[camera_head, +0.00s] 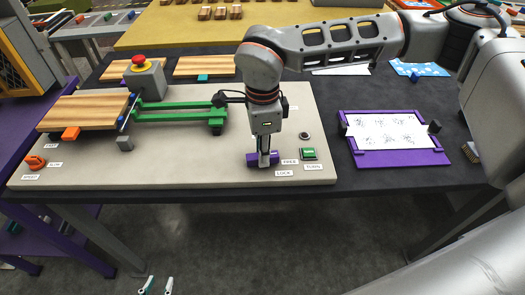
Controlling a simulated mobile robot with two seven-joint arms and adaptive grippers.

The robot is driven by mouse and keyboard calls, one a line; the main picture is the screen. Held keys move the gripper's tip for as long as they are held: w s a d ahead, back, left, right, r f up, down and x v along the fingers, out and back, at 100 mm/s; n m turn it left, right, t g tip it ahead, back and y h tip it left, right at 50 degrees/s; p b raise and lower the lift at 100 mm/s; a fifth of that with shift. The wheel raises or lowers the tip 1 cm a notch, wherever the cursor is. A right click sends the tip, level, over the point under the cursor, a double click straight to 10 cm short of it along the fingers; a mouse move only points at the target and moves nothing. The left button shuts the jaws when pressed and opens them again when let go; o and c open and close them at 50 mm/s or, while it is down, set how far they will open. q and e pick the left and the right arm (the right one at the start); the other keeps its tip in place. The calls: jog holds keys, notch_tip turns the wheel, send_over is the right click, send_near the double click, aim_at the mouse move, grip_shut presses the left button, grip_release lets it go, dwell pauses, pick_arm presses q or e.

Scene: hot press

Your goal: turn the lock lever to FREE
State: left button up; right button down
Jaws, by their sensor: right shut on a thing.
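The purple lock lever (252,161) is at the front right of the beige press board (190,177), lying roughly sideways between labels. The FREE label (290,161) is to its right, and the LOCK label (284,173) is to its front right. My right gripper (265,161) points down from above and is shut on the lever. Its fingers and wrist hide part of the lever.
A green button (308,154) and a small round dark-rimmed part (304,135) are just right of the gripper. Green rails (180,107), a red stop button (138,60) and an orange knob (35,160) are further left. A purple frame (400,157) lies on the right.

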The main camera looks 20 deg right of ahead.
jog(key=shift+m, duration=0.6)
jog(key=c, duration=1.9)
grip_release()
notch_tip(320, 180, up, 12)
